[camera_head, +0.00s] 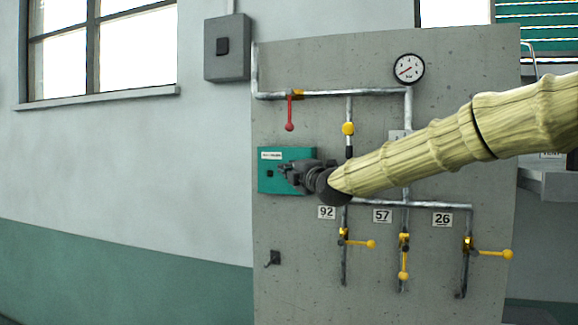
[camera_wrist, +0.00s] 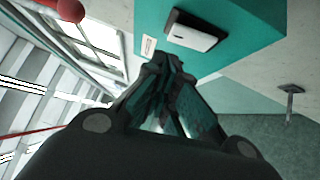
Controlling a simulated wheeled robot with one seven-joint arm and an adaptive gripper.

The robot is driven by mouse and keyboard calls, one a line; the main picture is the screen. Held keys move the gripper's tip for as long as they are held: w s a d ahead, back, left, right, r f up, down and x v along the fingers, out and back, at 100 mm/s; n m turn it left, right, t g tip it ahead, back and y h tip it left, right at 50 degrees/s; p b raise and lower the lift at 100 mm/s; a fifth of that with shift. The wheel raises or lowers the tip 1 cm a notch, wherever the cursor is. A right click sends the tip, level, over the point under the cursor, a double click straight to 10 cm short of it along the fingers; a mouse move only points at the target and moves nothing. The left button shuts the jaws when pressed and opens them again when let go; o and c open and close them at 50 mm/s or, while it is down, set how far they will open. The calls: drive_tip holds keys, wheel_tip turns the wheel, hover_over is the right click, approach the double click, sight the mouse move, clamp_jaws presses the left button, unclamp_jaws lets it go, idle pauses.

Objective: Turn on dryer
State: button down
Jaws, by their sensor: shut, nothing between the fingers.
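A teal box (camera_head: 268,182) with a small white label, too small to read surely, is mounted on the left of the grey panel. I cannot confirm from the label that it is the dryer. My gripper (camera_head: 284,168) is shut and empty in front of the box and hides its right part. In the wrist view the shut fingertips (camera_wrist: 166,60) point at the teal box (camera_wrist: 240,22). A white rocker switch (camera_wrist: 196,31) in a dark frame sits on the box, just beyond the fingertips. I cannot tell whether they touch the box.
Pipes cross the grey panel (camera_head: 300,60). A red-handled valve (camera_head: 290,115) is above the box, and yellow-handled valves (camera_head: 404,262) hang below, under tags 92, 57 and 26. A gauge (camera_head: 409,68) is at top right. A grey switch box (camera_head: 227,48) is on the wall; a small black lever (camera_head: 273,258) is lower left.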

drive_tip(key=shift+w+d+r+p, duration=0.1)
drive_tip(key=shift+w+d+p, duration=0.15)
drive_tip(key=shift+w, duration=0.25)
drive_tip(key=shift+w+d+r+p, duration=0.1)
drive_tip(key=shift+w+p, duration=0.1)
drive_tip(key=shift+w, duration=0.3)
drive_tip(key=shift+d, duration=0.1)
drive_tip(key=shift+w+r+m+g, duration=0.1)
drive_tip(key=shift+w+m+g, duration=0.1)
drive_tip(key=shift+m+g, duration=0.1)
